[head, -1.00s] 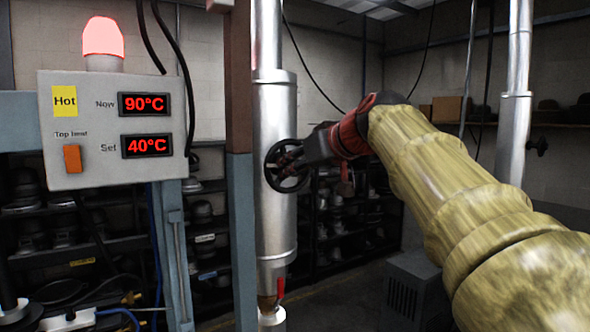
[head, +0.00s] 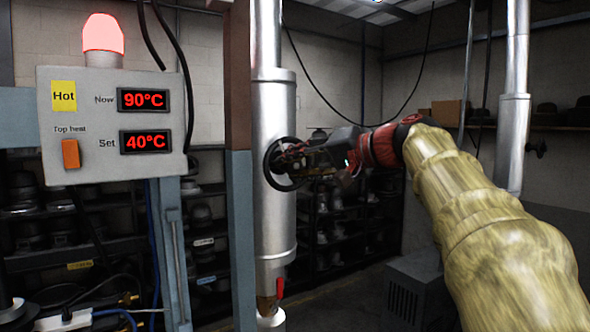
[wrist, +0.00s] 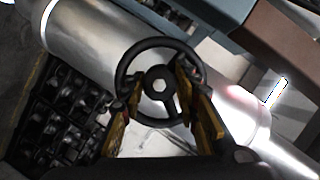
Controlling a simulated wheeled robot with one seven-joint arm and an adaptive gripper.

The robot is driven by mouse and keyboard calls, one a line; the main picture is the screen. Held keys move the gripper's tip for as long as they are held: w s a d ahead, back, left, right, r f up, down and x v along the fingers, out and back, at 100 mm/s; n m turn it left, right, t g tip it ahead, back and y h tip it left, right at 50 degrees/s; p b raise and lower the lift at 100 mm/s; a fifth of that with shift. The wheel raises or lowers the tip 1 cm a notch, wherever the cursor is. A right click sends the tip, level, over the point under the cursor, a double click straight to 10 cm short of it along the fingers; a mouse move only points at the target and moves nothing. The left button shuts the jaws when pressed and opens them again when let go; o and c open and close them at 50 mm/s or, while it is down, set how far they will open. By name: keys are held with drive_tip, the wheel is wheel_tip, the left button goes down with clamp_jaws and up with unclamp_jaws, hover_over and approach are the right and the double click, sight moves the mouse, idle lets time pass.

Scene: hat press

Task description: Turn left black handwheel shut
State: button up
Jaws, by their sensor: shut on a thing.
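The left black handwheel (head: 270,174) is mounted on the front of the silver vertical pipe (head: 275,225). In the wrist view the wheel (wrist: 124,70) shows its spokes and a pale hub nut. My gripper (head: 292,160) is at the wheel, reaching in from the right. In the wrist view its yellowish fingers (wrist: 160,118) lie on both sides of the lower part of the wheel, shut on it. The exact contact at the spoke and rim is partly hidden by the fingers.
A control box (head: 112,125) with a lit red lamp (head: 103,34) reads Now 90°C and Set 40°C. A blue-grey post (head: 239,240) stands just left of the pipe. Another silver pipe (head: 513,130) stands at the right. Shelves with dark objects are behind.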

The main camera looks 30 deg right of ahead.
drive_tip(key=m, duration=0.1)
drive_tip(key=m+y+b, duration=0.1)
drive_tip(key=m+t, duration=0.1)
drive_tip(key=m, duration=0.1)
drive_tip(key=shift+f+y, duration=0.25)
drive_tip(key=shift+y, duration=0.15)
idle(0.4)
drive_tip(key=o, duration=0.8)
drive_tip(key=shift+w, duration=0.1)
drive_tip(key=shift+o, duration=0.2)
drive_tip(key=shift+r, duration=0.15)
drive_tip(key=f+v, duration=0.1)
drive_tip(key=v, duration=1.1)
drive_tip(key=shift+r, duration=0.3)
